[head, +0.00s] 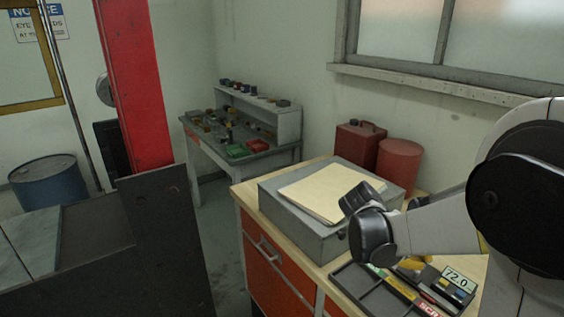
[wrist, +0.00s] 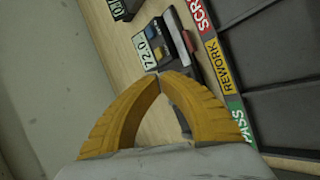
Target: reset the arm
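My arm reaches in from the right of the head view, above the workbench (head: 250,195). My gripper (wrist: 158,78) shows in the wrist view as two curved yellow fingers that meet at their tips. It is shut with nothing between the fingers. In the head view only a bit of yellow of the gripper (head: 418,262) shows below the arm, and its tips are hard to make out there. It hangs over the bench by a dark sorting tray (wrist: 285,60) and a small device with a 72.0 display (wrist: 150,45).
The tray also shows in the head view (head: 360,280), with coloured label strips. A grey box (head: 300,222) with a tan folder (head: 318,190) stands behind it. A red can (head: 357,145) and red canister (head: 398,160) stand at the wall. A window sill (head: 440,82) runs above.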

